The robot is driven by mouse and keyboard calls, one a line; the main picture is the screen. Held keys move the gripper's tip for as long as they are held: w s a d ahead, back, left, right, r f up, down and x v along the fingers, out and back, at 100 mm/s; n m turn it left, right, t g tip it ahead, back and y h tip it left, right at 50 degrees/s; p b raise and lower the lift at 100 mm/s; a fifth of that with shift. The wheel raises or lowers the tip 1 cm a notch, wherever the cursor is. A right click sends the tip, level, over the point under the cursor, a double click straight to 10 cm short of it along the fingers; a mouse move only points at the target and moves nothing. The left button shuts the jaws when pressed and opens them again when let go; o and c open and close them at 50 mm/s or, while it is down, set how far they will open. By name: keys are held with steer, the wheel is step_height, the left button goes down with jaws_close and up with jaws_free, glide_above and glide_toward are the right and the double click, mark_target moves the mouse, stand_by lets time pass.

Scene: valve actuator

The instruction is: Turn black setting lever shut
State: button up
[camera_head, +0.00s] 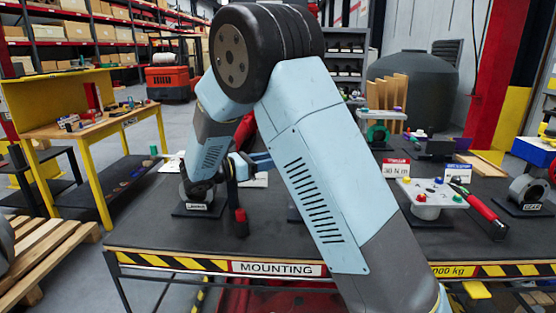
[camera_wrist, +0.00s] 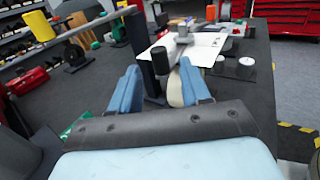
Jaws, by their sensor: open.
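In the head view a dark valve-like unit (camera_head: 197,188) stands on a black base plate at the left of the mounting table. A black upright bar (camera_head: 231,187), which looks like the setting lever, is at its right side. My gripper (camera_head: 248,163) has its blue fingers close to this bar, partly hidden behind my arm. In the wrist view my gripper (camera_wrist: 159,68) is open, with its fingers well apart. I cannot tell whether a finger touches the lever.
The mounting table (camera_head: 160,232) has a striped front edge. A workbench (camera_head: 100,122) and a pallet (camera_head: 40,250) are at the left.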

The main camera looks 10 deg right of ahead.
steer(key=v, duration=0.9)
steer(key=shift+d+f, duration=0.1)
steer(key=shift+c, duration=0.2)
